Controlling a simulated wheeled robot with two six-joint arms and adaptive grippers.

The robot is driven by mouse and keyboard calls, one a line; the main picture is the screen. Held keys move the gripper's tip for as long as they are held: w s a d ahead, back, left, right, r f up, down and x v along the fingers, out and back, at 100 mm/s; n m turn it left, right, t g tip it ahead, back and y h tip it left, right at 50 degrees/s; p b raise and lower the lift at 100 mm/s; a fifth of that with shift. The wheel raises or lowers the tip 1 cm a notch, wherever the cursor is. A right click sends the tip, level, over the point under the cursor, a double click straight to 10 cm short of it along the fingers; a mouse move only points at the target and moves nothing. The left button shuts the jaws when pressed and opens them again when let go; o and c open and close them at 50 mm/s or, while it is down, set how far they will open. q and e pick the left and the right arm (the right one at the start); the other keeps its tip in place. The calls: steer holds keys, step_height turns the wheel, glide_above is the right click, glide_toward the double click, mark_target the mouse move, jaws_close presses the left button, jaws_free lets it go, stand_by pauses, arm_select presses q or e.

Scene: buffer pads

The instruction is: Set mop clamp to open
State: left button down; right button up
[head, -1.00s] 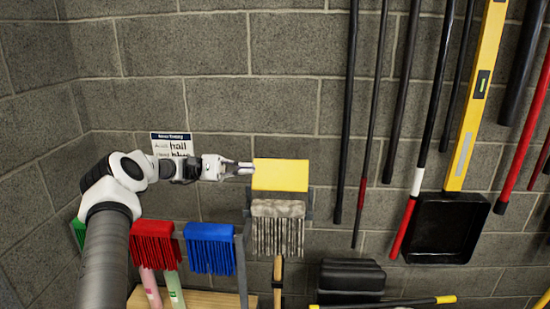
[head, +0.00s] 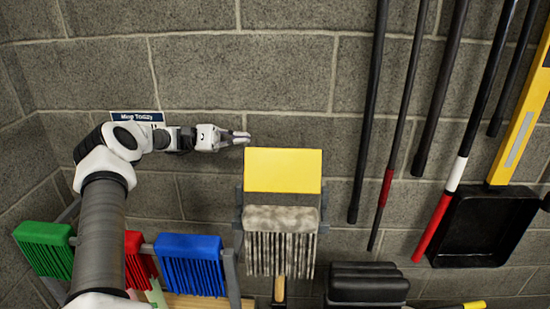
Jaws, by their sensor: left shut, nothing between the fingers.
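The mop clamp shows as a flat yellow plate (head: 283,170) standing up above a grey mop head (head: 281,220) with hanging strands. A wooden handle (head: 279,289) shows below the strands. Grey side brackets flank the mop head. My left gripper (head: 240,138) is shut and empty. It points right and appears just above the plate's upper left corner, without clear contact. My right gripper is not in view.
Green (head: 45,248), red (head: 139,258) and blue (head: 191,264) mop heads hang at lower left, partly behind my left arm. A sign (head: 137,117) is partly hidden by that arm. Dark poles (head: 368,120) and a black dustpan (head: 484,228) are at right. Bare block wall lies above.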

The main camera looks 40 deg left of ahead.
mark_target(276, 150)
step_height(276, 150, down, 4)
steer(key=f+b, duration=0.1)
steer(key=b, duration=0.2)
arm_select(q)
steer(key=w+d+f+p, duration=0.1)
steer(key=d, duration=0.2)
steer(key=w+d+p, duration=0.1)
steer(key=w+d, duration=0.1)
steer(key=d, duration=0.1)
steer(key=w+d+f+p, duration=0.1)
steer(key=d+p, duration=0.1)
steer(key=d, duration=0.1)
steer(key=shift+w+f, duration=0.3)
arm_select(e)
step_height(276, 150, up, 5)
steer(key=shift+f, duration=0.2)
arm_select(q)
steer(key=shift+s+d+r+m, duration=0.25)
steer(key=shift+s+r+m, duration=0.05)
steer(key=shift+r+m, duration=0.15)
steer(key=shift+s+d+r, duration=0.15)
steer(key=shift+s, duration=0.05)
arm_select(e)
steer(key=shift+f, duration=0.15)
